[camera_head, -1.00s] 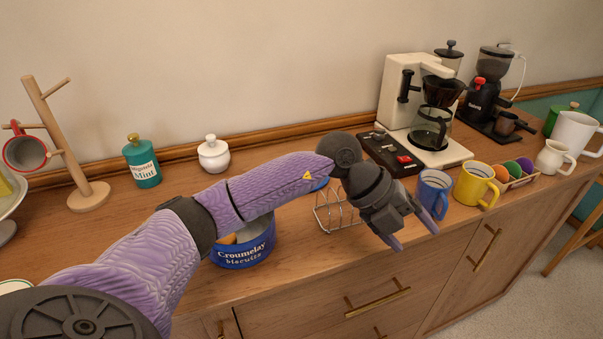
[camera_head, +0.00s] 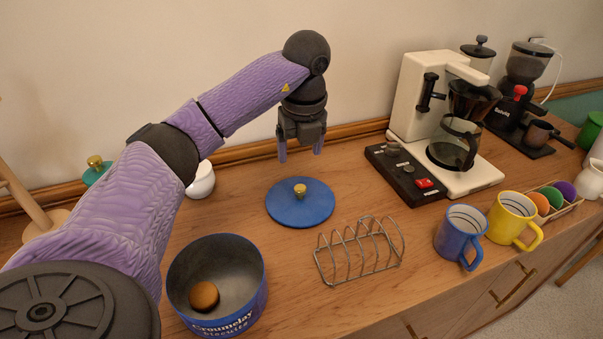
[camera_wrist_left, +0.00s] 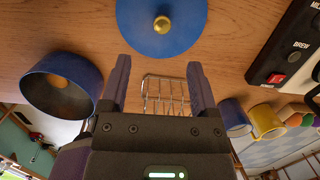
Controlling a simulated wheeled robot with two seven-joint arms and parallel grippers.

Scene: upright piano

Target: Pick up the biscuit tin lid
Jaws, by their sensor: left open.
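The biscuit tin lid (camera_head: 300,208) is a flat blue disc with a brass knob (camera_head: 300,189), lying on the wooden counter. In the left wrist view the lid (camera_wrist_left: 150,40) is at the top, beyond the fingertips. My left gripper (camera_head: 300,156) is open and empty, pointing down above and behind the lid, apart from it. Its two purple fingers (camera_wrist_left: 158,78) show in the left wrist view with nothing between them. The open blue biscuit tin (camera_head: 255,265) stands at the front left with a biscuit (camera_head: 204,295) inside. My right gripper is not in view.
A wire toast rack (camera_head: 360,255) stands just right of the lid. Farther right are a coffee maker (camera_head: 410,105), a blue mug (camera_head: 455,240) and a yellow mug (camera_head: 508,220). A white pot (camera_head: 201,182) is partly hidden behind my left arm. The counter around the lid's left is clear.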

